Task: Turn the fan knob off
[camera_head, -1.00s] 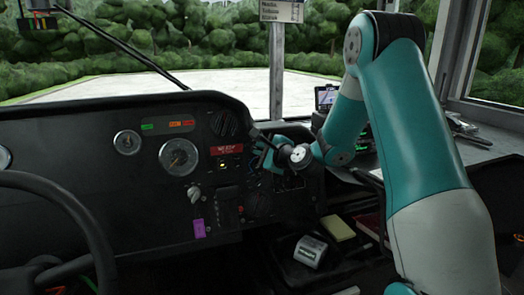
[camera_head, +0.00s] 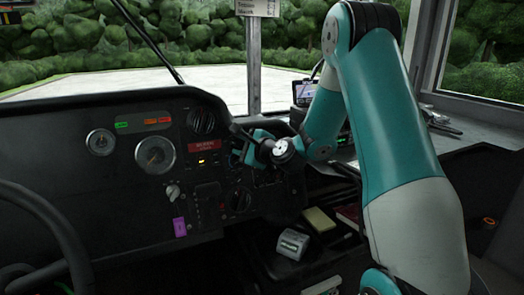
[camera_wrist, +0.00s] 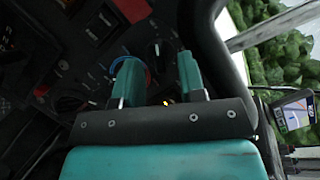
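My gripper (camera_head: 247,146) is at the right part of the dark dashboard in the head view, its fingertips close to the panel. In the wrist view my gripper (camera_wrist: 158,76) is open, with two teal fingers apart. A dark round knob (camera_wrist: 157,49) shows beyond and between the fingers. A knob with a blue and red ring (camera_wrist: 143,72) lies partly behind the left finger. I cannot tell which is the fan knob, nor whether a finger touches either. The gripper hides this part of the panel in the head view.
Another dark knob (camera_head: 237,198) is lower on the panel, left of my arm. A round vent (camera_head: 201,121), a gauge (camera_head: 155,155) and a silver switch (camera_head: 173,192) are farther left. The steering wheel (camera_head: 62,230) is at far left. A small screen (camera_head: 304,92) stands behind my arm.

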